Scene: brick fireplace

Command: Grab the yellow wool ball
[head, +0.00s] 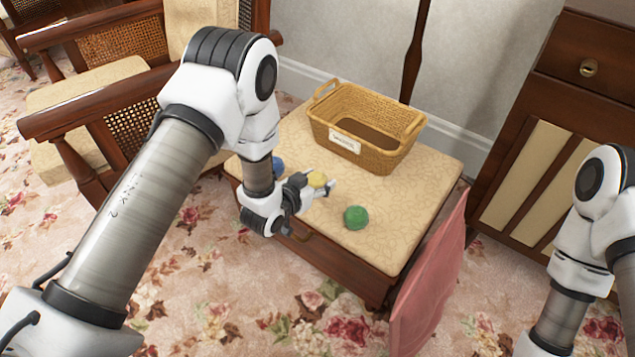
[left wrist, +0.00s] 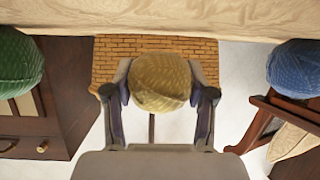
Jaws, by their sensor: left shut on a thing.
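The yellow wool ball (head: 317,179) is between the fingers of my left gripper (head: 319,186), over the cream top of the low table (head: 405,221). The gripper is shut on it. In the left wrist view the yellow wool ball (left wrist: 160,81) sits between the two fingers, which touch its sides. I cannot tell whether it rests on the table or is lifted. My right gripper is not in view; only part of my right arm shows at the right edge of the head view.
A green wool ball (head: 356,217) lies right of the gripper; a blue one (head: 278,165) is partly hidden behind my left arm. A labelled wicker basket (head: 397,155) stands at the table's back. A wooden armchair (head: 90,105) is left, a cabinet (head: 560,130) right, a pink cloth (head: 430,285) at the table's side.

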